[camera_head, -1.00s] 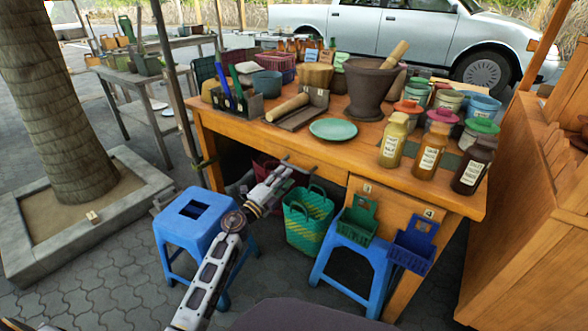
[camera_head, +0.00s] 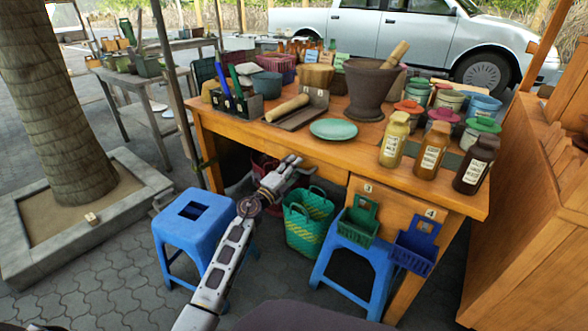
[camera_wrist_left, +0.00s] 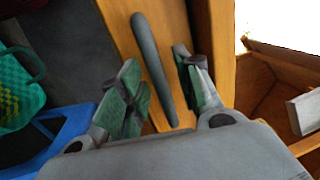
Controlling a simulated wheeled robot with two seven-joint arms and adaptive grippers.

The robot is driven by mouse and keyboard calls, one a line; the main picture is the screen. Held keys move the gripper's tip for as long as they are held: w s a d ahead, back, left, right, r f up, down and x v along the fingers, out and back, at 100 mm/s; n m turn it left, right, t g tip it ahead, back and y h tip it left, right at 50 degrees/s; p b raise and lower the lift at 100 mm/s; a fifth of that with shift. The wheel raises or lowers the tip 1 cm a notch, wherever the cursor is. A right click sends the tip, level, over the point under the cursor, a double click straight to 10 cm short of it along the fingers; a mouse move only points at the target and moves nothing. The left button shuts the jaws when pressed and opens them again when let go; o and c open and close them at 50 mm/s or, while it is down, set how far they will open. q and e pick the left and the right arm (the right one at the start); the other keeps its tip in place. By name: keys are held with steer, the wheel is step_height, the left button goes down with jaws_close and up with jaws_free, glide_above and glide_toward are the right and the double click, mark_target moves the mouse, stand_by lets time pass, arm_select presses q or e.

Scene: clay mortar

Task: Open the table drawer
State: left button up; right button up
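My left gripper (camera_head: 294,166) is at the front of the wooden table (camera_head: 238,131), just below the tabletop edge. In the left wrist view, its two fingers (camera_wrist_left: 157,62) are apart, one on each side of a long dark bar handle (camera_wrist_left: 152,58). The handle lies on a wooden front panel (camera_wrist_left: 121,38), which looks like the drawer front. I see gaps between the handle and the fingers; I cannot tell whether either touches it. In the head view the gripper largely covers the handle. My right gripper is out of view.
A second blue stool (camera_head: 352,262) is at the right. Jars, a mortar (camera_head: 368,88) and a green plate (camera_head: 333,129) stand on the tabletop.

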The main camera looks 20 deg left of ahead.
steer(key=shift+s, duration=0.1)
arm_select(q)
jaws_close()
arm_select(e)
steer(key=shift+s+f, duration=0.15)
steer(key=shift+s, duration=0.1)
arm_select(q)
steer(key=shift+s, duration=0.1)
steer(key=r+p+v, duration=0.2)
steer(key=v, duration=0.8)
steer(key=r+p+v, duration=0.2)
steer(key=v, duration=0.9)
steer(key=shift+s+p, duration=0.3)
steer(key=shift+s, duration=0.1)
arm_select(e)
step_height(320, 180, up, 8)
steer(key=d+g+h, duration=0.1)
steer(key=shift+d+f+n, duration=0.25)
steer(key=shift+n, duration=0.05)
arm_select(q)
steer(key=shift+a, duration=0.1)
